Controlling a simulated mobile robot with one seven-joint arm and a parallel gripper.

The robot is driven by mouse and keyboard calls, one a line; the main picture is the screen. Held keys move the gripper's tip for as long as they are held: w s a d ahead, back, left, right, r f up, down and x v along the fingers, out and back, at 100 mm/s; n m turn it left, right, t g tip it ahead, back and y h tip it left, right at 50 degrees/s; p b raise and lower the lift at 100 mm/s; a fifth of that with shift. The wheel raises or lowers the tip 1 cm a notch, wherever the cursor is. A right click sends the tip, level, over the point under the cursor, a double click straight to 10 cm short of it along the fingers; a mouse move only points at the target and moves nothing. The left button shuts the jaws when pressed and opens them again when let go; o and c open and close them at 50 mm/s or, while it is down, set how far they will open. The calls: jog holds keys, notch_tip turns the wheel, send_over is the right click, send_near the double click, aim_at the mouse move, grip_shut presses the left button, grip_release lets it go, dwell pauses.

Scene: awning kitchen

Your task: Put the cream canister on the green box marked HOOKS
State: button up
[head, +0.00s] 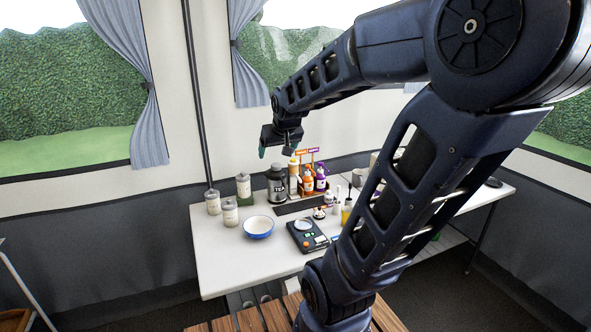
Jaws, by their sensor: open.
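Two cream canisters stand at the left end of the white table in the head view, one near the left back edge (213,203) and one slightly in front of it to the right (230,214). I cannot tell which is the task's canister. A small green thing with a pale top (243,188) stands just right of them; it may be the green box, but no HOOKS marking is readable. My gripper (276,152) is open, points down and appears empty. It is high above the back of the table, to the right of the canisters.
A dark tea tin (277,185) and several orange and purple bottles (307,182) crowd the back middle. A blue-rimmed bowl (258,228) and a dark scale (307,236) are in front. My arm hides much of the table's right side. The table's front left corner (213,265) is clear.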

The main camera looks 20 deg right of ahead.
jog(key=s+g, duration=0.2)
jog(key=s, duration=1.2)
jog(key=shift+s, duration=0.35)
